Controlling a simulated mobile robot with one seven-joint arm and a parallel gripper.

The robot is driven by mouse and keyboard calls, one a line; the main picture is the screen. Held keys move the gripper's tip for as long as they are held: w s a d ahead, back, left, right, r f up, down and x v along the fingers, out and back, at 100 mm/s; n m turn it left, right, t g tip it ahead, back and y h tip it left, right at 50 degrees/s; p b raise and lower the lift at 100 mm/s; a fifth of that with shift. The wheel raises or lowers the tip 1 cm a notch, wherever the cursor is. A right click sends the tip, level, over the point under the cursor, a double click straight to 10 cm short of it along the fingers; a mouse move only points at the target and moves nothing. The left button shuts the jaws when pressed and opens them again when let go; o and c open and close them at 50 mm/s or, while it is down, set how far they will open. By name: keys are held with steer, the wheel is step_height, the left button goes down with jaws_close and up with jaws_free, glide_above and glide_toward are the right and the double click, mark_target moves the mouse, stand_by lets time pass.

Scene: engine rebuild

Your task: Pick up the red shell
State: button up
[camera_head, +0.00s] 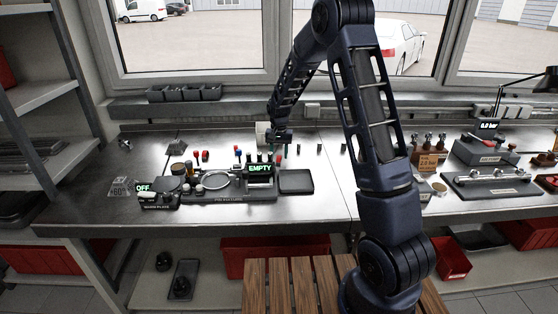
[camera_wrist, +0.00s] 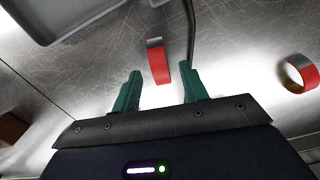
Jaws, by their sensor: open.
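In the wrist view a red piece with a grey upper end (camera_wrist: 160,68) lies on the metal bench, just beyond and between my green fingertips. A second red piece, curved with a pale inside (camera_wrist: 299,74), lies at the far right, apart from the fingers. I cannot tell which one is the red shell. My gripper (camera_wrist: 162,74) is open, with nothing held between its fingers. In the head view my gripper (camera_head: 278,150) hangs over the bench behind the display stand; small red pieces (camera_head: 205,156) stand to its left.
A display reading EMPTY (camera_head: 260,168) and a dark tray (camera_head: 296,182) are in front of my gripper. A warm plate marked OFF (camera_head: 157,197) is at the left.

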steer(key=shift+f, duration=0.35)
jaws_close()
steer(key=shift+r, duration=0.15)
